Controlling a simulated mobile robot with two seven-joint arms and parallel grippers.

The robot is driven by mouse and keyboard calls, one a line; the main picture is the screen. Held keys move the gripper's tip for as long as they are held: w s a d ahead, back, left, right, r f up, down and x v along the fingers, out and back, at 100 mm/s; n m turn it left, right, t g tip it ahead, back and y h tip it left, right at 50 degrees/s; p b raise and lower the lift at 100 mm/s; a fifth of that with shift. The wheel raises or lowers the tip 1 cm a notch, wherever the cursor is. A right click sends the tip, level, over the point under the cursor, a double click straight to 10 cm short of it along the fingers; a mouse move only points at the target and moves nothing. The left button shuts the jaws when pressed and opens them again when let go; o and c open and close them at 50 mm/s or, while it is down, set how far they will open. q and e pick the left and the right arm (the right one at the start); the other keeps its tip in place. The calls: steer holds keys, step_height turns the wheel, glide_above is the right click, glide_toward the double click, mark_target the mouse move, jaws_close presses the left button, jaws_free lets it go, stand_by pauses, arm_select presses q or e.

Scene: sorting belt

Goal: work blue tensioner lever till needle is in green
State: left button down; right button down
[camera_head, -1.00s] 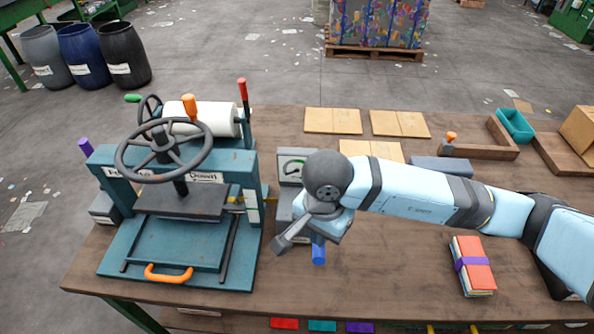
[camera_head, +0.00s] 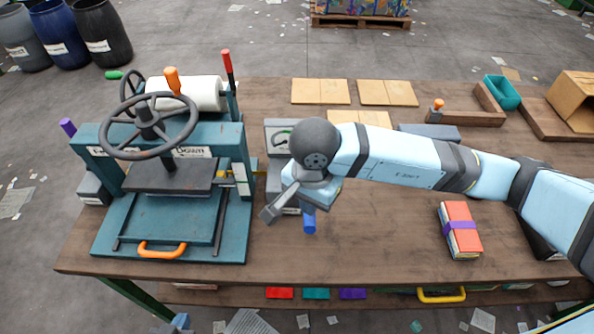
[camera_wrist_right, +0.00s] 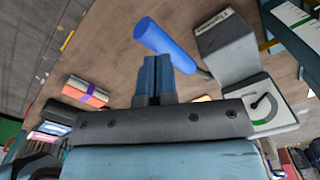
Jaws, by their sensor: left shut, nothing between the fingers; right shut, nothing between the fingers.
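The blue tensioner lever (camera_head: 310,223) sticks out below my right wrist in the head view. In the right wrist view the blue handle (camera_wrist_right: 165,40) sits on a thin metal rod running to a grey box (camera_wrist_right: 228,45). My right gripper (camera_wrist_right: 155,62) is shut and empty, its fingertips close to the handle; I cannot tell if they touch it. The gauge (camera_wrist_right: 268,103) has a white face with a green band; the needle's exact reading is unclear. My left gripper (camera_head: 181,320) barely shows at the bottom edge, shut and empty.
A teal press (camera_head: 235,225) with handwheels and an orange handle (camera_head: 162,250) stands left of the lever. A strapped bundle (camera_head: 460,230) lies to the right. Cardboard sheets (camera_head: 320,91) lie behind. The table front between lever and bundle is clear.

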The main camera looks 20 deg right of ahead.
arm_select(q)
steer(key=shift+f, duration=0.15)
arm_select(e)
steer(key=shift+f, duration=0.1)
arm_select(q)
steer(key=shift+f+b, duration=0.25)
steer(key=shift+b, duration=0.2)
arm_select(e)
steer(key=shift+f, duration=0.3)
arm_select(q)
steer(key=shift+f+b, duration=0.2)
steer(key=shift+b, duration=0.15)
arm_select(e)
steer(key=shift+f, duration=0.35)
